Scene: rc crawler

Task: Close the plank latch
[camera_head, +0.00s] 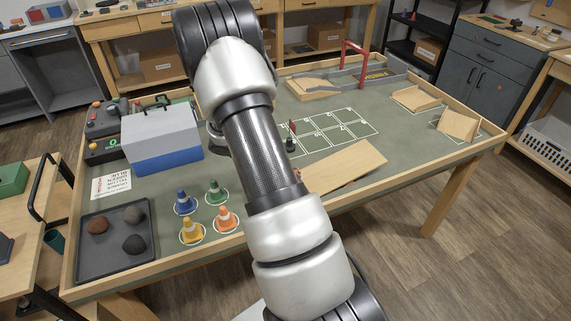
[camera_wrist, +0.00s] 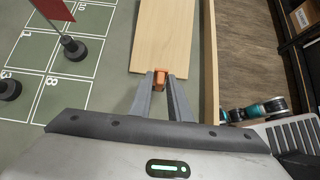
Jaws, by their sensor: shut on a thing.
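In the wrist view the plank (camera_wrist: 164,35) runs away from my gripper (camera_wrist: 161,82). A small orange piece, which looks like the plank latch (camera_wrist: 161,75), sits at the plank's near end. My gripper's two grey fingers are shut on it. Whether the latch is open or closed cannot be told. My gripper is hidden behind my arm in the head view.
A red flag on a black base (camera_wrist: 72,46) stands left of the plank on the numbered grid (camera_head: 335,130). The table's wooden rim (camera_wrist: 209,60) runs close along the plank's right side in the wrist view. Several coloured cones and a blue-white box (camera_head: 162,140) stand at left.

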